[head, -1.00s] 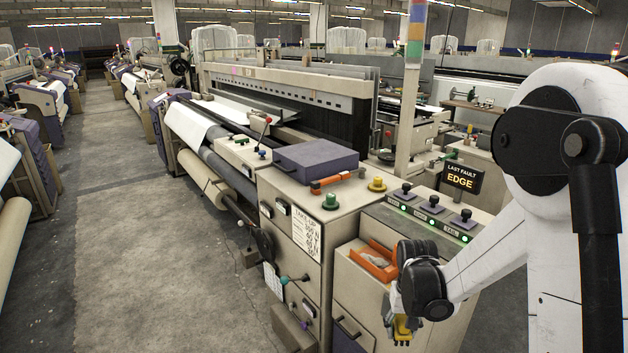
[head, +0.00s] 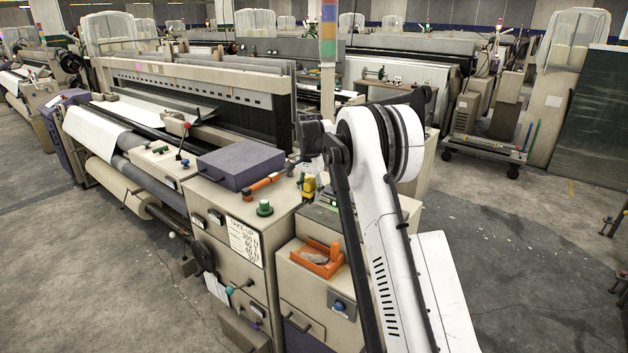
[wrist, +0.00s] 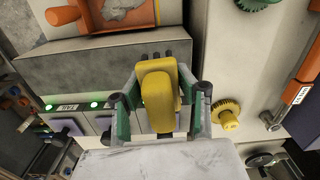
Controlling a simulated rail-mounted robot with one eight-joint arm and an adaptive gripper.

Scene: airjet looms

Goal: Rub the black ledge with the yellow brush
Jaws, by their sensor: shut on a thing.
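My gripper (wrist: 160,108) is shut on the yellow brush (wrist: 158,82), which sits between its green and dark fingers in the wrist view. In the head view the arm reaches over the machine's end console, and a small yellow patch below the wrist may be the brush or a knob. A long black section (head: 250,128) runs across the loom under the pale beam, apart from the gripper. I cannot tell whether the black ledge is part of it. The brush's underside is hidden.
An orange tray (head: 318,258) lies on the console. A purple box (head: 240,165), an orange-handled tool (head: 263,184) and a green knob (head: 265,208) stand on the cabinet top. A yellow knob (wrist: 226,113) is right of the brush. The floor aisle at left is clear.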

